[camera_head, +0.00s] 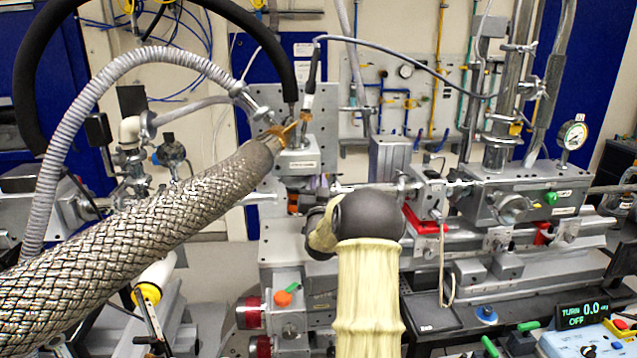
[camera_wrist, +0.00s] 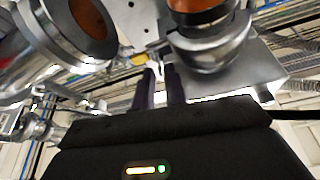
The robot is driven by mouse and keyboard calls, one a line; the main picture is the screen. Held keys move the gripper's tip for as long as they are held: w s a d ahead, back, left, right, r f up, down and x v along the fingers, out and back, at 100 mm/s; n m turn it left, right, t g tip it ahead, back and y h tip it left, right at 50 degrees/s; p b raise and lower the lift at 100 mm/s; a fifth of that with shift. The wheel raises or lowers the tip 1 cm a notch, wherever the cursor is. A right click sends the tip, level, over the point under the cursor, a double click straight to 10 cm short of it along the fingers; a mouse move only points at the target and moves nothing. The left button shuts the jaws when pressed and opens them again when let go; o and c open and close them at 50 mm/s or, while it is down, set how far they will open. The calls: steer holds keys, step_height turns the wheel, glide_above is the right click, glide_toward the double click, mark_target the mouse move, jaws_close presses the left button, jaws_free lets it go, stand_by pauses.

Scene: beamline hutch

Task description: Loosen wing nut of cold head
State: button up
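The cold head (camera_head: 298,160) stands in the middle of the head view, a pale metal block with hoses on top, below the end of a braided hose. My gripper is below it in the head view, mostly hidden behind my dark wrist. In the wrist view, the two dark fingers of my gripper (camera_wrist: 160,72) point up with a narrow gap between them. A small silvery piece (camera_wrist: 155,64) shows at the fingertips. It may be the wing nut, but it is too small and blurred to be sure. I cannot tell whether the fingers press on it.
The thick braided hose (camera_head: 150,235) crosses the left of the head view. A grey corrugated hose (camera_head: 75,140) arches above it. A metal beamline chamber (camera_head: 520,195) stands at the right. In the wrist view, two round metal parts with orange-brown faces (camera_wrist: 88,16) crowd close around the fingers.

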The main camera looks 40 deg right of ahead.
steer(key=b+v, duration=0.6)
steer(key=v, duration=1.1)
steer(key=shift+s, duration=0.2)
steer(key=shift+a, duration=0.1)
steer(key=w+a+f+n+g+y+p, duration=0.1)
steer(key=a+f+n+g+y, duration=0.2)
steer(key=a+f+y, duration=0.35)
steer(key=w+a+f+n+g+y+p, duration=0.1)
steer(key=a+f+n+g+y, duration=0.15)
steer(key=a, duration=0.75)
steer(key=s+a+f+n+g+y+p, duration=0.2)
steer(key=s+a+f+n+g+y, duration=0.2)
steer(key=s+a+g, duration=0.6)
steer(key=s+a+f, duration=0.1)
steer(key=s+a, duration=0.2)
steer(key=s, duration=0.5)
steer(key=shift+a+f+p, duration=0.15)
steer(key=shift+a+p, duration=0.05)
steer(key=shift+p, duration=0.2)
